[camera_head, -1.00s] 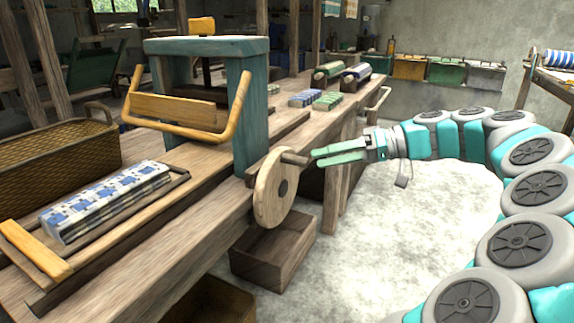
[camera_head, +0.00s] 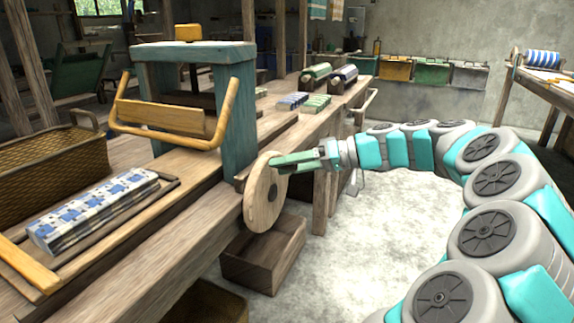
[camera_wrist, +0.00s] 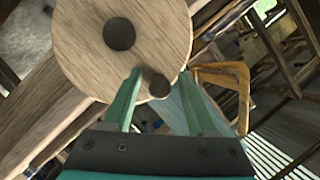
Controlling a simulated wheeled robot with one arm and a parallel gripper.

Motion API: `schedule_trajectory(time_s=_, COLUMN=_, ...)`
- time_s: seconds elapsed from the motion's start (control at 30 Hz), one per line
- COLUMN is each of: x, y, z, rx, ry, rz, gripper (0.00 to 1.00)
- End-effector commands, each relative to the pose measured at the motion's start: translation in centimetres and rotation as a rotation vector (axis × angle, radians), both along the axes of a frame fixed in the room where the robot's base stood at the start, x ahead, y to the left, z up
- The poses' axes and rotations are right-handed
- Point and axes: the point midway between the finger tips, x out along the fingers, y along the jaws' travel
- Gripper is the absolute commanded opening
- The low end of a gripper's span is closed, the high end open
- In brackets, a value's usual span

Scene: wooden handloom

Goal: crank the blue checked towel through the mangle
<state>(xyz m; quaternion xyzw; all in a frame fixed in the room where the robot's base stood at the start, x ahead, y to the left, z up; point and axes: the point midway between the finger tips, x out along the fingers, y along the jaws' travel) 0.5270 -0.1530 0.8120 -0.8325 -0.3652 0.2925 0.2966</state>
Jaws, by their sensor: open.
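The blue checked towel (camera_head: 92,207) lies folded on a wooden board on the bench, left of the teal-framed mangle (camera_head: 237,110). The mangle's round wooden crank wheel (camera_head: 263,203) faces the aisle side of the bench. It fills the upper left of the wrist view (camera_wrist: 85,52), with its dark hub and a round crank peg (camera_wrist: 156,83) near its lower rim. My gripper (camera_head: 283,162) is at the upper right of the wheel. In the wrist view my gripper (camera_wrist: 158,100) is open, with its green fingers on either side of the peg. I cannot tell whether they touch it.
A wicker basket (camera_head: 40,165) stands on the bench at the left. A wooden crate (camera_head: 262,255) sits on the floor below the wheel. Folded cloths (camera_head: 303,102) and rolled cloths (camera_head: 316,76) lie farther along the bench. The pale floor to the right is clear.

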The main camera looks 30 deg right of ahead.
Motion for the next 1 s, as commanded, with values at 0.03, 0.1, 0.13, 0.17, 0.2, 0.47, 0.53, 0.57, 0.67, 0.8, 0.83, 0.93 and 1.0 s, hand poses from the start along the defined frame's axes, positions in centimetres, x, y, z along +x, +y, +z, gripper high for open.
schedule_trajectory(time_s=0.03, x=-0.01, y=-0.02, z=0.0, rx=0.0, ry=0.0, rz=0.0, gripper=0.58)
schedule_trajectory(time_s=0.1, x=-0.01, y=-0.02, z=0.0, rx=0.0, ry=0.0, rz=0.0, gripper=0.54)
schedule_trajectory(time_s=0.13, x=-0.01, y=-0.03, z=0.0, rx=0.0, ry=0.0, rz=0.0, gripper=0.51)
schedule_trajectory(time_s=0.17, x=-0.01, y=-0.03, z=0.0, rx=0.0, ry=0.0, rz=0.0, gripper=0.48)
schedule_trajectory(time_s=0.2, x=-0.01, y=-0.03, z=0.01, rx=0.0, ry=0.0, rz=0.0, gripper=0.43)
schedule_trajectory(time_s=0.47, x=-0.02, y=-0.05, z=0.01, rx=0.0, ry=0.0, rz=0.0, gripper=0.14)
schedule_trajectory(time_s=0.53, x=-0.02, y=-0.05, z=0.01, rx=0.0, ry=0.0, rz=0.0, gripper=0.06)
schedule_trajectory(time_s=0.57, x=-0.02, y=-0.05, z=0.01, rx=0.0, ry=0.0, rz=0.0, gripper=0.03)
schedule_trajectory(time_s=0.67, x=-0.02, y=-0.04, z=0.02, rx=0.0, ry=0.0, rz=0.0, gripper=0.0)
schedule_trajectory(time_s=0.8, x=-0.02, y=-0.04, z=0.02, rx=0.0, ry=0.0, rz=0.0, gripper=0.0)
schedule_trajectory(time_s=0.83, x=-0.02, y=-0.04, z=0.02, rx=0.0, ry=0.0, rz=0.0, gripper=0.0)
schedule_trajectory(time_s=0.93, x=-0.03, y=-0.04, z=0.03, rx=0.0, ry=0.0, rz=0.0, gripper=0.0)
schedule_trajectory(time_s=1.0, x=-0.02, y=-0.05, z=0.04, rx=0.0, ry=0.0, rz=0.0, gripper=0.0)
